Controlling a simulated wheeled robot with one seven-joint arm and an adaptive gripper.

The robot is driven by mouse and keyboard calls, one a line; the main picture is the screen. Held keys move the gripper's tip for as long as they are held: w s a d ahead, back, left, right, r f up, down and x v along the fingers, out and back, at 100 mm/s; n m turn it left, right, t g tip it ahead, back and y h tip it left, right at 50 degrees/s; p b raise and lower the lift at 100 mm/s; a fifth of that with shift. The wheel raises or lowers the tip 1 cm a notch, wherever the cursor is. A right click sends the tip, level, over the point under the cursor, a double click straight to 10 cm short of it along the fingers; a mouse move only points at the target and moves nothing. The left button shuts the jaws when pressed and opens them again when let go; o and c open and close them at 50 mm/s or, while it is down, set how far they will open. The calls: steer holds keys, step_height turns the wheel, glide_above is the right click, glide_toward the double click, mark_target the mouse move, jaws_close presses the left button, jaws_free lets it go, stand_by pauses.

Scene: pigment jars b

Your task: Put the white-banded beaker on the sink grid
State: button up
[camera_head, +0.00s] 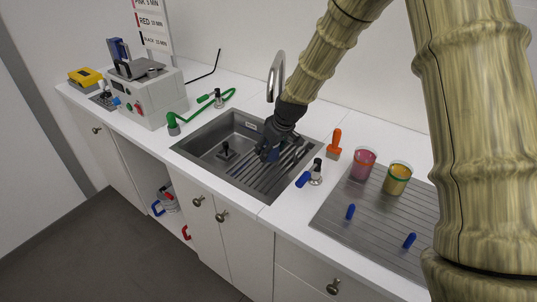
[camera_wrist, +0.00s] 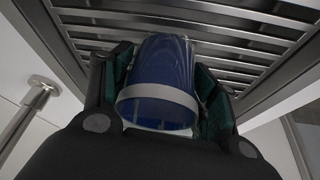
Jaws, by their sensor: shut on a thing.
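The white-banded beaker (camera_wrist: 160,72) is blue and see-through, with a white band near the end closer to the wrist camera. My gripper (camera_wrist: 158,85) is shut on it, with one finger on each side. In the head view my gripper (camera_head: 270,150) is down inside the sink, over the sink grid, and hides most of the beaker. The sink grid (camera_head: 280,178) is a set of metal bars across the right part of the sink; its bars (camera_wrist: 245,38) also show beyond the beaker in the wrist view. I cannot tell whether the beaker touches the bars.
The sink (camera_head: 205,147) has a tall tap (camera_head: 276,72) behind it. A red beaker (camera_head: 364,164) and a yellow one with a green band (camera_head: 397,180) stand on the ribbed drainboard (camera_head: 375,232) at right. An orange-handled item (camera_head: 334,146) and a blue-handled valve (camera_head: 314,172) stand near the sink's right edge.

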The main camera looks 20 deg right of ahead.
steer(key=shift+f, duration=0.8)
steer(key=shift+r, duration=0.1)
steer(key=o, duration=1.6)
steer(key=shift+b+v, duration=1)
steer(key=shift+v, duration=5.05)
